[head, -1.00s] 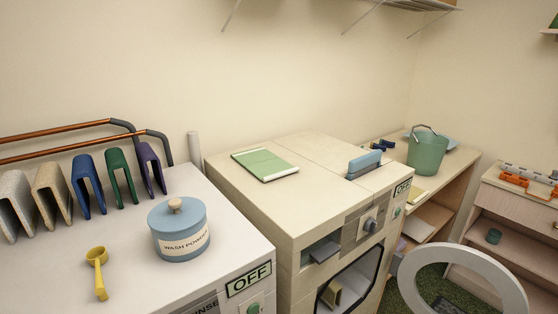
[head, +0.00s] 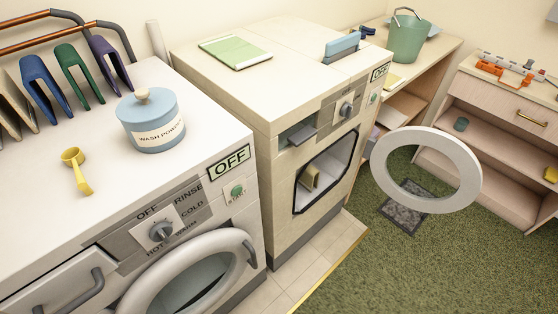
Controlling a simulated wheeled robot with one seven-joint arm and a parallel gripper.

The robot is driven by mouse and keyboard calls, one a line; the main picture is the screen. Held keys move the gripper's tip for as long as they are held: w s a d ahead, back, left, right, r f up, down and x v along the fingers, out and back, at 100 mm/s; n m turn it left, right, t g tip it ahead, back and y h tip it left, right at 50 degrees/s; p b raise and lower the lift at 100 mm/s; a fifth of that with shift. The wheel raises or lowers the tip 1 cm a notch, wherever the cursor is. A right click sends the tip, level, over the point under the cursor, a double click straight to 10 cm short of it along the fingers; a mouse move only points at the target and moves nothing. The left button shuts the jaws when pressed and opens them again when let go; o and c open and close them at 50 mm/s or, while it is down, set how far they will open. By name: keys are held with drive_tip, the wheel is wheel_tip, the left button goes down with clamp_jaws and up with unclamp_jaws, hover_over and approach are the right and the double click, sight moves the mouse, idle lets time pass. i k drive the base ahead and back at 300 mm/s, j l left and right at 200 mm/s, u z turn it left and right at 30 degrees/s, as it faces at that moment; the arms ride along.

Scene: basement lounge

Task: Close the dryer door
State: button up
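The dryer (head: 282,163) is the cream machine in the middle of the head view, with an OFF label and a knob on its front. Its round white ring door (head: 379,168) stands swung open to the right, well away from the dark opening (head: 325,172). The door's hinge is hard to make out. My gripper is not in view.
A white washer (head: 150,215) with a round door stands at the left, carrying a blue wash powder jar (head: 152,122) and a yellow scoop (head: 76,170). Shelves (head: 500,140) stand at the right.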

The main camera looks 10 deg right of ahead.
sight(375, 151)
drive_tip(key=i+l+z, duration=0.4)
drive_tip(key=l, duration=0.3)
drive_tip(key=i+l+z, duration=0.35)
drive_tip(key=l, duration=0.25)
drive_tip(key=i+l+z, duration=0.4)
drive_tip(key=i+l, duration=0.05)
drive_tip(key=i, duration=0.1)
